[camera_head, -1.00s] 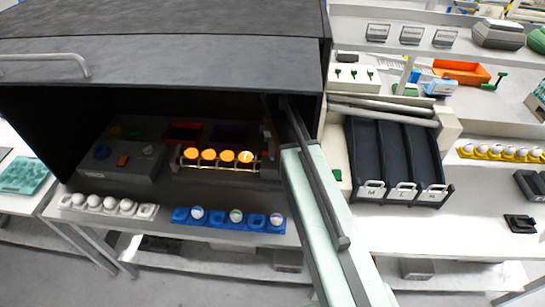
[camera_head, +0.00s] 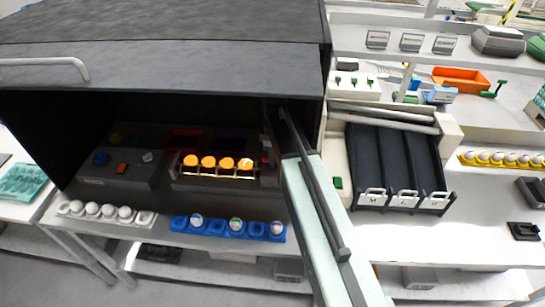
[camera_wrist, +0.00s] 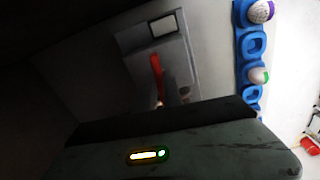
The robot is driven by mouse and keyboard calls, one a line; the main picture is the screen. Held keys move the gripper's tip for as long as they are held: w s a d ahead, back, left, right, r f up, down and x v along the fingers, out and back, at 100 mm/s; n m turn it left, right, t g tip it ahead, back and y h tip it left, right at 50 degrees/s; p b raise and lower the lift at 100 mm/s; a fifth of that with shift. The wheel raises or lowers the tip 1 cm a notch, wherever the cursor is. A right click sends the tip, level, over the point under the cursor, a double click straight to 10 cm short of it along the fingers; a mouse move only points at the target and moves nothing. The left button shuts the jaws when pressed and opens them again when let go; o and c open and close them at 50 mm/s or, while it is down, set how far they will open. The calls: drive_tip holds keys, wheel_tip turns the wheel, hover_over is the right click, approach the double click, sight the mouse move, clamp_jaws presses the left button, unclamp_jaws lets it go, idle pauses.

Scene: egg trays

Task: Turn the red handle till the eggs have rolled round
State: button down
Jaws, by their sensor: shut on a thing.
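Several glowing orange eggs (camera_head: 208,162) lie in a row on lit rollers inside the dark, open-fronted box (camera_head: 185,60). The red handle (camera_wrist: 157,68) shows in the wrist view as a red strip against a grey panel. In the head view only a small red spot (camera_head: 265,160) shows at the right end of the egg row. My gripper (camera_wrist: 172,98) is shut on the red handle; its fingertips are dark and mostly hidden behind its own housing. In the head view my arm reaches into the right side of the box, and its end is lost in shadow.
A blue tray (camera_head: 207,230) with a few eggs and a white tray (camera_head: 75,209) of eggs stand in front of the box. A grey control unit (camera_head: 122,176) sits inside at left. Black bins (camera_head: 398,165) and a yellow egg tray (camera_head: 500,163) are at right.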

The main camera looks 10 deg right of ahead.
drive_tip(key=m, duration=1)
drive_tip(key=shift+m, duration=0.4)
drive_tip(key=m, duration=0.5)
drive_tip(key=shift+m, duration=2.4)
drive_tip(key=c, duration=1.5)
unclamp_jaws()
